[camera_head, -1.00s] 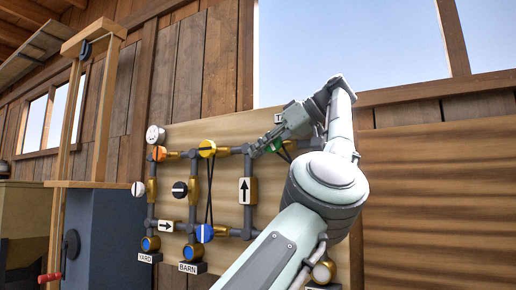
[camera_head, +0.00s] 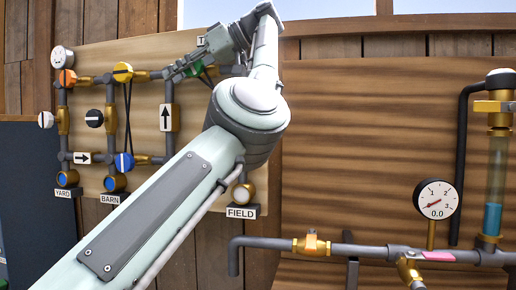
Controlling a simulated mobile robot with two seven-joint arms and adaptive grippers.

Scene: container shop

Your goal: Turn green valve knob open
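The green valve knob (camera_head: 196,70) is on the pipe board at the upper left, partly hidden behind my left gripper (camera_head: 174,71). My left arm crosses the picture from the lower left, and the gripper's fingers are at the knob. The fingers overlap the knob in this view; I cannot tell whether they touch or grip it. My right gripper is not in view.
A yellow knob (camera_head: 123,72) and an orange knob (camera_head: 67,77) are left of the gripper, with a blue knob (camera_head: 124,161) lower down. A pressure gauge (camera_head: 436,200) and a vertical glass tube (camera_head: 495,185) stand at the right. A horizontal pipe (camera_head: 370,251) runs along the bottom right.

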